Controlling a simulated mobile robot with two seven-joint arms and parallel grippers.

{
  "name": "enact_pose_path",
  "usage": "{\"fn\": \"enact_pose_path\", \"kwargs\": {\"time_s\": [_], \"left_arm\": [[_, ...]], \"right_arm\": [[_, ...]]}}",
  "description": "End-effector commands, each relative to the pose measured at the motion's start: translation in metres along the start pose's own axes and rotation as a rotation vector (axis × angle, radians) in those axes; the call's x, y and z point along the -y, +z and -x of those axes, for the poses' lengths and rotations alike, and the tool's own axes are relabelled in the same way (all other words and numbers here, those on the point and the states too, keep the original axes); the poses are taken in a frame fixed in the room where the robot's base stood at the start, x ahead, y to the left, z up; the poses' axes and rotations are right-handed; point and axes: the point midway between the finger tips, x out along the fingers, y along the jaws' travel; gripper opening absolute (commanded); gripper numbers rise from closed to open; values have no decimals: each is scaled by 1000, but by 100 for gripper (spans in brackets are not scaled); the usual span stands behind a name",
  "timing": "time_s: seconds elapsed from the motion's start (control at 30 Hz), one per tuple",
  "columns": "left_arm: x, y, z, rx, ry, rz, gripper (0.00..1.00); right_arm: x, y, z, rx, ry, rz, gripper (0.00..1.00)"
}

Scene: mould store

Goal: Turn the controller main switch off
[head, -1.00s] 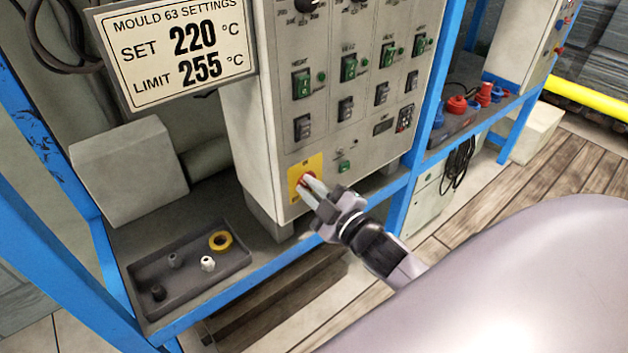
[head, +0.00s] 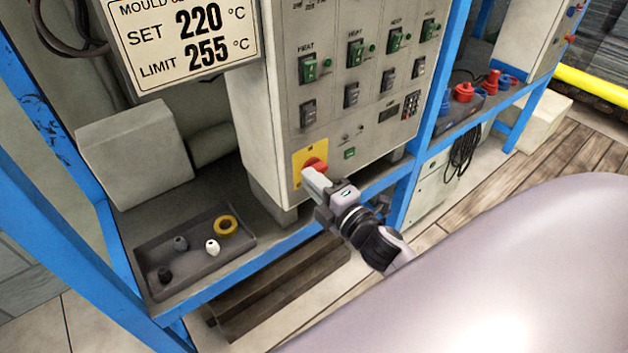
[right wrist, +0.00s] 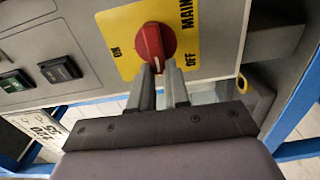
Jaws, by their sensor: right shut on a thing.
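The main switch is a red rotary knob (head: 316,164) on a yellow plate (head: 301,161), low on the grey controller cabinet (head: 272,110). In the right wrist view, the red knob (right wrist: 152,43) sits on the yellow plate (right wrist: 201,22), printed ON at left, OFF at lower right and MAIN at the right edge. A pale mark on the knob points down between ON and OFF. My right gripper (head: 313,177) is shut on the knob; its fingertips (right wrist: 162,72) are on the knob's lower part. My left gripper is not in view.
A dark tray (head: 190,272) with a yellow ring (head: 226,225) and small fittings stands on the shelf at lower left. Green and black switches (head: 309,70) cover the cabinet above the knob. A blue frame post (head: 435,95) stands just right of the cabinet.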

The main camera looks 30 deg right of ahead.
Motion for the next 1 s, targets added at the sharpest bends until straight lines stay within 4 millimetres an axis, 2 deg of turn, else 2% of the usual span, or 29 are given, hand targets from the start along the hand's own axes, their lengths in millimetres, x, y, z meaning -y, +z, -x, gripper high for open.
{"fn": "enact_pose_path", "kwargs": {"time_s": [0.57,0.6,0.67,0.7,1.0], "left_arm": [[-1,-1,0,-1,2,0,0],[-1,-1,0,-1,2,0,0],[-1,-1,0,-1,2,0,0],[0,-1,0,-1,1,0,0],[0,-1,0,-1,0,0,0]], "right_arm": [[1,0,0,-1,1,38,0],[1,0,0,-1,1,38,19],[1,0,0,-1,1,37,39],[1,0,0,-1,1,37,42],[1,0,1,0,0,35,42]]}}
